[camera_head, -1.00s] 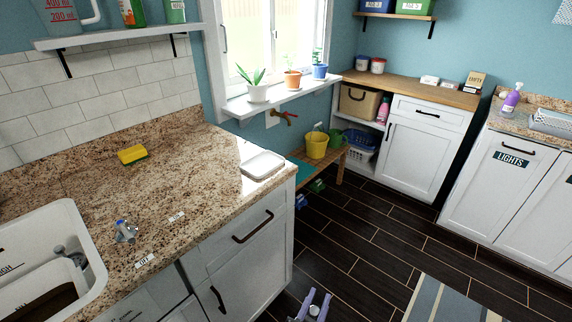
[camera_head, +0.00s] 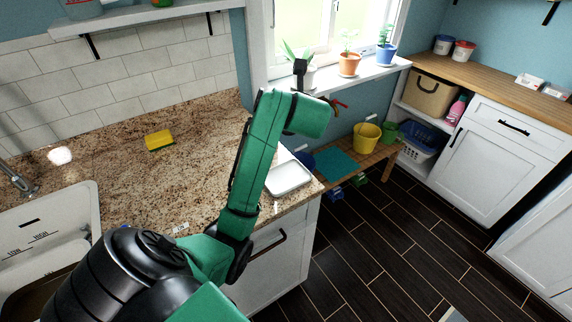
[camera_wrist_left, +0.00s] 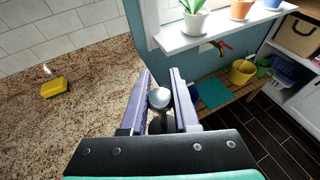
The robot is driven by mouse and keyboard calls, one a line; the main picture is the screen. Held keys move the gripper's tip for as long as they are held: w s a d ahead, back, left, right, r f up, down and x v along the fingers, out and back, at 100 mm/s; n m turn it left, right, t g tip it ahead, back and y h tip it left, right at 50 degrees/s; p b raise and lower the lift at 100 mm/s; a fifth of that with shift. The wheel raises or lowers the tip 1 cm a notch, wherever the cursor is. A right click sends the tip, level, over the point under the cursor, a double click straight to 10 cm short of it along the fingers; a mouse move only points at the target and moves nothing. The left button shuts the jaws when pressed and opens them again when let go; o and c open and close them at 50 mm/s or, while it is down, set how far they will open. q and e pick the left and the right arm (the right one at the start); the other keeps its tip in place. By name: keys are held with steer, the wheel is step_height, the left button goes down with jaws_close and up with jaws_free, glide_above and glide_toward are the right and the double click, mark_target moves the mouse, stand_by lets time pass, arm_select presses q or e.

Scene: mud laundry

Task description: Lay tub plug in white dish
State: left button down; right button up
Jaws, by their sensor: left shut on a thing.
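The tub plug (camera_wrist_left: 159,98) shows in the left wrist view as a rounded silver knob with a darker part below, between the two purple-grey fingers of my left gripper (camera_wrist_left: 161,73). The gripper is shut on it. In the head view my green left arm reaches up across the counter, and the fingers and plug cannot be made out. The white dish (camera_head: 291,178) is a shallow rectangular dish at the counter's right end, partly covered by my arm. I cannot see the dish in the left wrist view. My right gripper is not in view.
A yellow sponge (camera_head: 159,141) lies on the granite counter (camera_head: 195,125); a white sink (camera_head: 70,215) is at left. Potted plants stand on the windowsill (camera_head: 335,80). A wooden bench with a yellow bucket (camera_head: 366,136) is beyond the counter's end.

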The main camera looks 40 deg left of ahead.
arm_select(q)
steer(key=f+p, duration=0.1)
steer(key=f, duration=0.5)
steer(key=f+p, duration=0.1)
steer(key=f, duration=0.5)
steer(key=a+f+p, duration=0.1)
steer(key=f, duration=0.5)
steer(key=shift+s+f, duration=0.2)
steer(key=c, duration=0.7)
jaws_free()
steer(key=shift+o, duration=0.2)
steer(key=shift+r, duration=0.15)
steer(key=b+v, duration=0.2)
steer(key=v, duration=1)
steer(key=shift+d, duration=0.15)
